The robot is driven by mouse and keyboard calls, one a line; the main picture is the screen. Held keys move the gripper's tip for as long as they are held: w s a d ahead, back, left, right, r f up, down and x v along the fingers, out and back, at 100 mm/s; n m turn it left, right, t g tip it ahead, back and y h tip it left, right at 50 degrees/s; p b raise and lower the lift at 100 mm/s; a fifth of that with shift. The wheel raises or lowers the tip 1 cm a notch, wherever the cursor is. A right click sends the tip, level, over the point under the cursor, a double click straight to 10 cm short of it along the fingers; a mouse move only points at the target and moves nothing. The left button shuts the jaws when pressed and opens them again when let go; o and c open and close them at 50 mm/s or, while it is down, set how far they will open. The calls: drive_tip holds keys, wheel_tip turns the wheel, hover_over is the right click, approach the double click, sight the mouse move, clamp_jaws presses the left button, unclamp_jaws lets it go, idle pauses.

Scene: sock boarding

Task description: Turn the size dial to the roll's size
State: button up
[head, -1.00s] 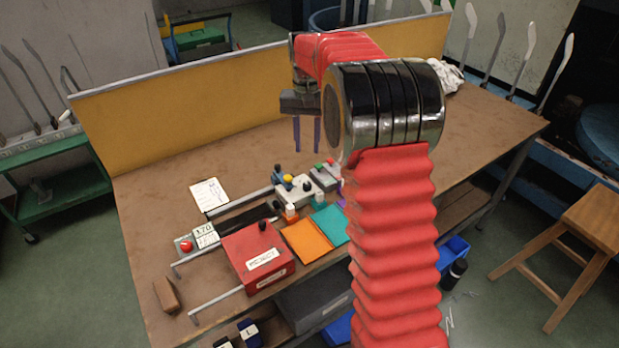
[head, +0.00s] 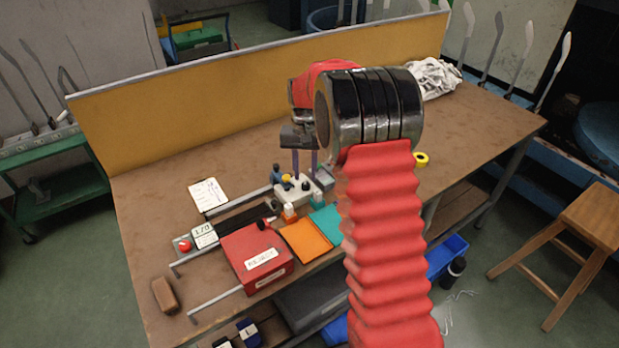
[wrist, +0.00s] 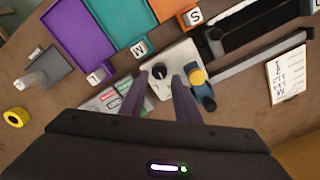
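The size dial appears to be the black knob (wrist: 160,71) on a pale box (wrist: 166,95); in the head view the box (head: 302,196) stands on the bench below my gripper. My gripper (head: 305,172) points down with its two purple fingers apart. In the wrist view its fingertips (wrist: 162,80) lie to either side of the knob; I cannot tell whether they touch it. The dial's setting is too small to read. A yellow ring-shaped roll (wrist: 15,117) lies on the bench, also seen in the head view (head: 421,160); I see no size on it.
A yellow-topped blue part (wrist: 197,76) stands close beside the right finger. Purple (wrist: 75,35), teal (wrist: 122,22) and orange (wrist: 170,6) trays lie beyond, with size tags. A red box (head: 255,255) and a white card (head: 208,194) are on the bench.

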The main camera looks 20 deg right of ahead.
sight(305, 183)
drive_tip(key=shift+f, duration=1.55)
drive_tip(key=shift+c, duration=0.6)
